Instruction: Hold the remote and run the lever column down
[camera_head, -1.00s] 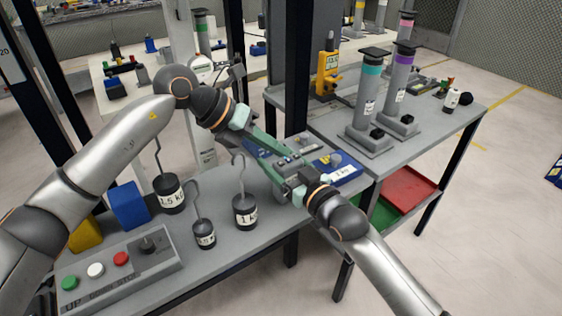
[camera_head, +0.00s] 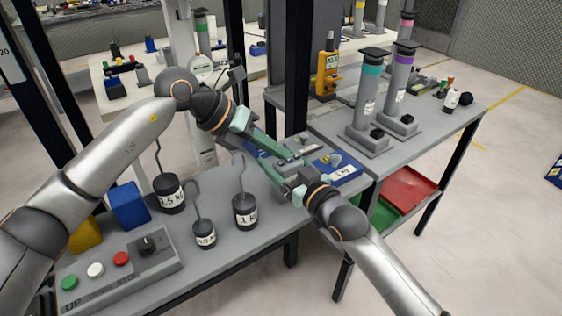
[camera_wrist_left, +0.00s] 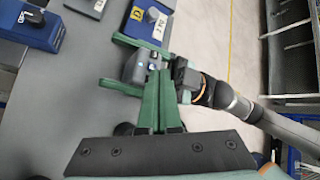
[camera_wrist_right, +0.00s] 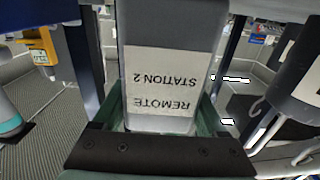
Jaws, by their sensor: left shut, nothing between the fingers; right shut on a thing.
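The remote (camera_wrist_right: 172,70) is a grey box labelled "REMOTE STATION 2". My right gripper (camera_head: 286,184) is shut on it and holds it above the bench; its green fingers flank the remote in the right wrist view. In the left wrist view the remote (camera_wrist_left: 138,65) is a dark block between those fingers. My left gripper (camera_head: 272,147) is shut and empty, its tips right by the remote; I cannot tell whether they touch it. A pale upright column (camera_head: 202,130) stands behind my left forearm, partly hidden. I cannot tell for sure that it is the lever column.
A control box (camera_head: 118,270) with green, white and red buttons stands at the front left. Several hook weights (camera_head: 245,212) and a blue block (camera_head: 129,205) stand on the near bench. Two tall grey posts (camera_head: 370,95) stand on the right table, above red and green trays (camera_head: 408,190).

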